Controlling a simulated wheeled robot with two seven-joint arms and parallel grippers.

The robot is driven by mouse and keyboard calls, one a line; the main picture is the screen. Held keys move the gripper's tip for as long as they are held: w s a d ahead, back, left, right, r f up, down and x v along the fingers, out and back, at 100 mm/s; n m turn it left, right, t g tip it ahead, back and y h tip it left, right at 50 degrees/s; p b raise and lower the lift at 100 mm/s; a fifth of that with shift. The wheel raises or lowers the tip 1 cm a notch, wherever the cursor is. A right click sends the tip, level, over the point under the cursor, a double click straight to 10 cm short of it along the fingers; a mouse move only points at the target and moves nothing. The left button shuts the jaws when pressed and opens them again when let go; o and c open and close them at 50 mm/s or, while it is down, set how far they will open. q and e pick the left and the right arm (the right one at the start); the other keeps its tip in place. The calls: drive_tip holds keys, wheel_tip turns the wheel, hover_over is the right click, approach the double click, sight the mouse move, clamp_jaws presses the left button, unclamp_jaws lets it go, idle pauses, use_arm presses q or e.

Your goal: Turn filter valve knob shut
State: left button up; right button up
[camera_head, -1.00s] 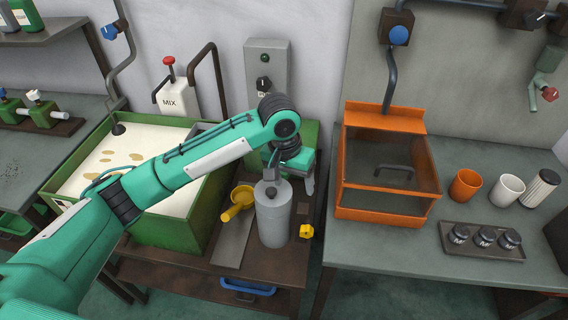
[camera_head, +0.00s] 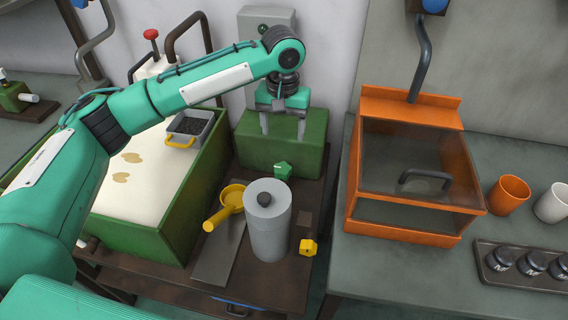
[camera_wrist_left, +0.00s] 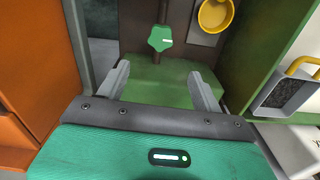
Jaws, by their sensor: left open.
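A green lobed knob with a white mark (camera_head: 283,169) sits at the front of a green box (camera_head: 255,143), behind a grey canister (camera_head: 267,230). It also shows in the left wrist view (camera_wrist_left: 160,38), ahead of and between the fingers. A yellow knob with a dark mark (camera_head: 308,247) is low to the right of the canister. Which knob is the filter valve's, I cannot tell. My left gripper (camera_head: 283,133) is open and empty, pointing down in front of the green box, apart from the green knob. My right gripper is not in view.
An orange hooded box (camera_head: 410,228) stands to the right. The green-walled vat (camera_head: 187,215) with pale liquid and a grey basket (camera_head: 190,128) are left.

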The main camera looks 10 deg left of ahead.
sight(283, 166)
use_arm(q)
wheel_tip(283, 166, down, 13)
drive_tip(key=shift+s+r, duration=0.1)
drive_tip(key=shift+r, duration=0.1)
drive_tip(key=shift+c, duration=0.5)
drive_tip(key=c, duration=0.9)
drive_tip(key=shift+r, duration=0.1)
